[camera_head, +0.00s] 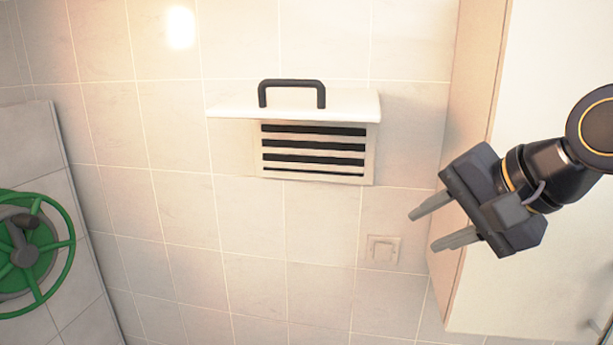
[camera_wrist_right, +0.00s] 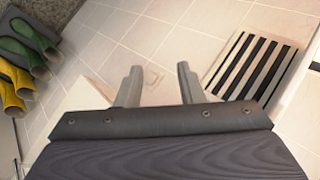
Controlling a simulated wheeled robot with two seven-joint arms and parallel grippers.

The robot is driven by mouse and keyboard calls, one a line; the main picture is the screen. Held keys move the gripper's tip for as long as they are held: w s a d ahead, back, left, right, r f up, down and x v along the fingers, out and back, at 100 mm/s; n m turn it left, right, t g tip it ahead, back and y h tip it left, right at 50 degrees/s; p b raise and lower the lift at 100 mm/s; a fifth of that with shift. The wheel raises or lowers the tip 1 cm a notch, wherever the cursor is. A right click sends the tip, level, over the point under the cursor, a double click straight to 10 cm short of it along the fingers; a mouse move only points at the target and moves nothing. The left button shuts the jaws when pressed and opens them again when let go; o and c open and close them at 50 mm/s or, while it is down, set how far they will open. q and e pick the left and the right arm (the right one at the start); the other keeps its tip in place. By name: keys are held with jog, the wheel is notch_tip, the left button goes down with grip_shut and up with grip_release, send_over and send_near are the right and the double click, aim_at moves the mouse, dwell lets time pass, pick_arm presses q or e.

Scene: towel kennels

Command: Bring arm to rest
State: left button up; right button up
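My right gripper (camera_head: 428,226) comes in from the right in the head view, in front of the white cabinet and its tan side. Its two grey fingers are apart with nothing between them. In the right wrist view the same open fingers (camera_wrist_right: 160,86) point toward the tiled wall, with empty space between them. My left gripper is not in the head view.
A slatted vent (camera_head: 316,172) with a raised white flap (camera_head: 345,104) and black handle (camera_head: 292,82) is on the tiled wall. A switch plate (camera_head: 383,250), green wheel (camera_head: 30,255) and white cabinet (camera_head: 540,275) show. Green and yellow boots (camera_wrist_right: 22,62) stand left in the wrist view.

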jog(key=s+d+f+n, duration=0.1)
jog(key=s+f, duration=0.4)
jog(key=f, duration=0.6)
jog(key=s+d+f+n+g+h+b, duration=0.1)
jog(key=s+f+n, duration=0.2)
jog(key=f, duration=0.8)
jog(key=s+d+f+n+b, duration=0.1)
jog(key=s+d+f+n, duration=0.1)
jog(key=s+f, duration=0.5)
notch_tip(320, 180, down, 4)
jog(key=shift+f+n+g, duration=0.1)
jog(key=shift+n+g, duration=0.2)
jog(key=shift+n, duration=0.2)
